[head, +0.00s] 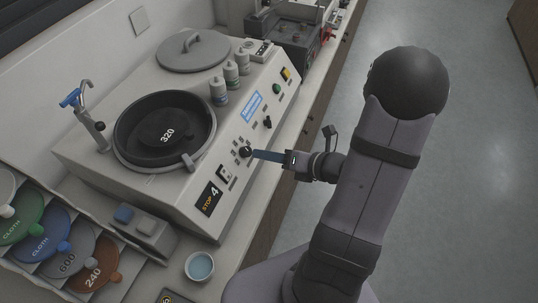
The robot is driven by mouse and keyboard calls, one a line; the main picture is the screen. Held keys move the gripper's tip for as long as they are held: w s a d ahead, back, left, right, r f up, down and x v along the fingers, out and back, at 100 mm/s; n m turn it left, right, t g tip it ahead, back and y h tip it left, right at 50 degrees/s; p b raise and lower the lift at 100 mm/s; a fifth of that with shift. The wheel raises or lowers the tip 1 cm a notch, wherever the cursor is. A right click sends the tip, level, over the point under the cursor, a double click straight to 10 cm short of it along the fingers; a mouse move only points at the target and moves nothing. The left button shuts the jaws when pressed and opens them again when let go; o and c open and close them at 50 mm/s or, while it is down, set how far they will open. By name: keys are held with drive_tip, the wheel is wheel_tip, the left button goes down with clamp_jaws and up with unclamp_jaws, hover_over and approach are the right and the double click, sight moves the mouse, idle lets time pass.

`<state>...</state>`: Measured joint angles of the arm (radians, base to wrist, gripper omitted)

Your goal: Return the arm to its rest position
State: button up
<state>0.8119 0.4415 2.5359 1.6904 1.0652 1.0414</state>
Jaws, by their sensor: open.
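My arm reaches up from the bottom of the head view and bends at a dark round joint at upper right. My gripper (256,154) points left at the sloped front panel of the grey machine (180,196). Its blue-grey fingers are open, with the tips beside a black knob (246,151). I cannot tell whether they touch the knob. The machine has a dark bowl with a disc marked 320 (167,134) in it. A display (210,198) on the panel reads STOP 4.
Bottles (231,74) and a round lid (193,50) sit on the machine. A blue-handled tap (75,98) is at left. Labelled discs (60,235) stand in a rack at lower left, near a cup of bluish liquid (200,266). Open floor (480,150) lies right of the bench.

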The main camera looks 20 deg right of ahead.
drive_tip(key=shift+a, duration=0.1)
drive_tip(key=s+a+f+n+g+y, duration=0.1)
drive_tip(key=s+a+n+g, duration=1)
drive_tip(key=n, duration=0.9)
drive_tip(key=s+d+n+h, duration=0.1)
drive_tip(key=d+n+h, duration=0.1)
drive_tip(key=n, duration=0.8)
drive_tip(key=s+d+n+h, duration=0.1)
drive_tip(key=d+n+h, duration=0.2)
drive_tip(key=n, duration=0.6)
drive_tip(key=h, duration=0.2)
drive_tip(key=shift+s+d+r+n+h, duration=0.15)
drive_tip(key=shift+s+r+n+h, duration=0.15)
drive_tip(key=shift+s+r+n, duration=0.1)
